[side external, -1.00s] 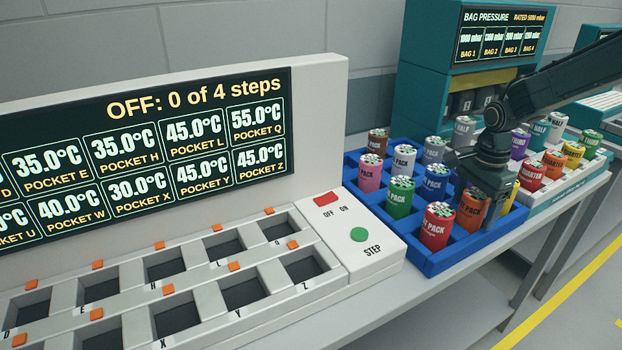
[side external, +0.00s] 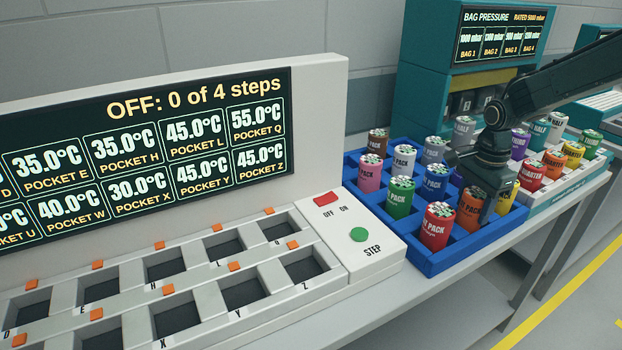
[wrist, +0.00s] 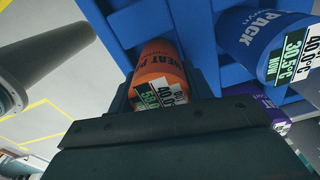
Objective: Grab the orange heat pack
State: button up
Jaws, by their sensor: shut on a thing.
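The orange heat pack (side external: 468,214) stands in the blue tray (side external: 437,262), near its front right part. My gripper (side external: 484,192) is over it, with the jaws shut on it. In the wrist view the orange pack (wrist: 160,72) sits between the jaws, its printed temperature labels facing the camera. Its base is hidden by the tray wall and neighbouring packs in the side view, so I cannot tell whether it is clear of the tray floor.
A red pack (side external: 437,229) stands close left of the orange one, and a yellow pack (side external: 508,197) close right. A blue pack (wrist: 260,40) is beside it in the wrist view. The pocket unit (side external: 340,262) is left of the tray, and a white rack (side external: 560,185) right.

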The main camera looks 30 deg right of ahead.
notch_tip(320, 180, up, 20)
dwell(0.6)
